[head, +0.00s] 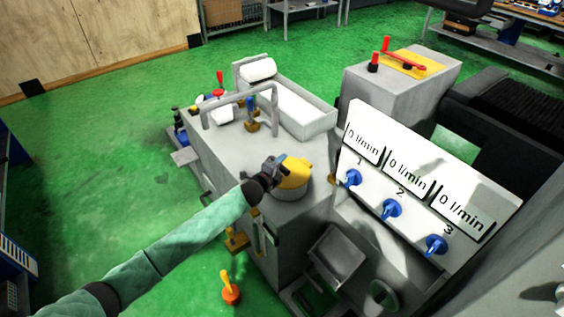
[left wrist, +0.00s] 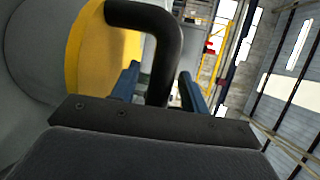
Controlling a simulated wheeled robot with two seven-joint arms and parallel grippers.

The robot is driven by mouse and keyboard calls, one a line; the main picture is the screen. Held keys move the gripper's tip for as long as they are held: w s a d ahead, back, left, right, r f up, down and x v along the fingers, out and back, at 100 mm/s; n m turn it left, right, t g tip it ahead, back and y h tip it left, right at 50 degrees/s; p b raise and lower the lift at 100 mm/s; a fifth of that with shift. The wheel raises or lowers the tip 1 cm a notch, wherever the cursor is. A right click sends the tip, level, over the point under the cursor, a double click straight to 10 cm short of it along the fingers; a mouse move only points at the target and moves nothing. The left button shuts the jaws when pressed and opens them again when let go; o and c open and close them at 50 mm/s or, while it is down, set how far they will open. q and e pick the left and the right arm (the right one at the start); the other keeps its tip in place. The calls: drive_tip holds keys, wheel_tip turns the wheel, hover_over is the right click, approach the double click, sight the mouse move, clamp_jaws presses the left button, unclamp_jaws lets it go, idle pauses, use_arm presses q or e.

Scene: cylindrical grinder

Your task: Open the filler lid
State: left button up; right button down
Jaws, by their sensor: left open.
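The yellow filler lid (head: 297,172) sits on a short grey cylindrical neck (head: 291,193) on top of the grey machine. It looks closed. In the left wrist view, the yellow lid (left wrist: 90,45) fills the upper left, with a thick black curved handle (left wrist: 150,18) on it. My left gripper (head: 278,161) is at the left side of the lid. In the wrist view, its two blue fingers (left wrist: 158,80) stand open on either side of the handle's descending leg. Gaps show between the fingers and the handle. My right gripper does not show.
A white panel (head: 420,170) with several flow readouts and blue valves (head: 391,209) stands right of the lid. A grey rail (head: 240,100) and open trough (head: 300,110) lie behind it. An orange-handled lever (head: 230,290) is below my left arm. Green floor at left is clear.

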use_arm(q)
drive_tip(key=shift+w+d+f, duration=0.15)
drive_tip(key=shift+w+d, duration=0.15)
drive_tip(key=shift+w, duration=0.25)
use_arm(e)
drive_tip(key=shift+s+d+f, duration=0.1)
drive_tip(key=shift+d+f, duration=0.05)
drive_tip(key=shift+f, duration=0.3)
use_arm(q)
clamp_jaws()
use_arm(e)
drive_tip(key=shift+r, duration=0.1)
